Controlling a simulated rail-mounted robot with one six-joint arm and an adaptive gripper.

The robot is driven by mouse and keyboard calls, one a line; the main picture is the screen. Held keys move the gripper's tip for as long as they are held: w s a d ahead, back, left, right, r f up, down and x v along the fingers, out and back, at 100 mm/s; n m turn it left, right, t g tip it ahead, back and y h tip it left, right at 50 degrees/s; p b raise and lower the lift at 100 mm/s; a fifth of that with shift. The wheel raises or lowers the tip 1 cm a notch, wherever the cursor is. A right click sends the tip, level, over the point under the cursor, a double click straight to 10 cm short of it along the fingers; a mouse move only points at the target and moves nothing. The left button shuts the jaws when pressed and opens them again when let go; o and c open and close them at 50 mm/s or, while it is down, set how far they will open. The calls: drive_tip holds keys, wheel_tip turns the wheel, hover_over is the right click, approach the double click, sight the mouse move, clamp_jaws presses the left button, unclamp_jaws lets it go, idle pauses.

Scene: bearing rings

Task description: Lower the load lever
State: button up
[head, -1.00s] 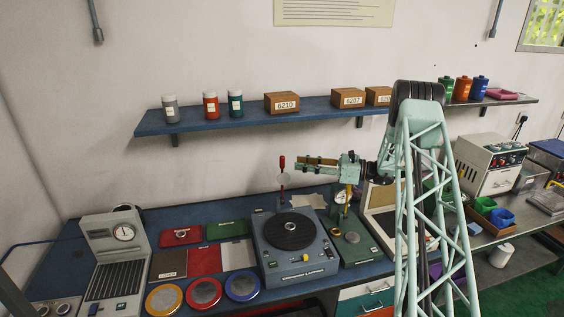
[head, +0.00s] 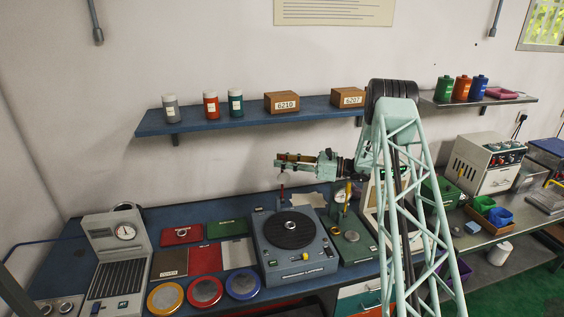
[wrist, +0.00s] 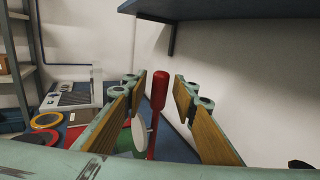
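The load lever (wrist: 158,90) is an upright red handle with a thick rounded grip, on the blue-grey machine (head: 262,255) with a black round platter (head: 290,230). In the wrist view it stands between the fingers of my gripper (wrist: 160,97), with gaps on both sides. In the head view my gripper (head: 280,163) covers the lever's top, and only its lower red part (head: 282,191) shows. The gripper is open and holds nothing. A pale round disc (wrist: 139,134) is beside the lever.
A blue shelf (head: 200,120) with jars and labelled boxes hangs on the wall above. A green gauge stand (head: 352,250) is right of the machine. Red and green mats and coloured ring trays (head: 243,285) lie to its left. A grey gauge unit (head: 118,265) stands far left.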

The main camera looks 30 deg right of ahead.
clamp_jaws()
drive_tip(key=shift+s+b, duration=0.15)
drive_tip(key=shift+b, duration=0.15)
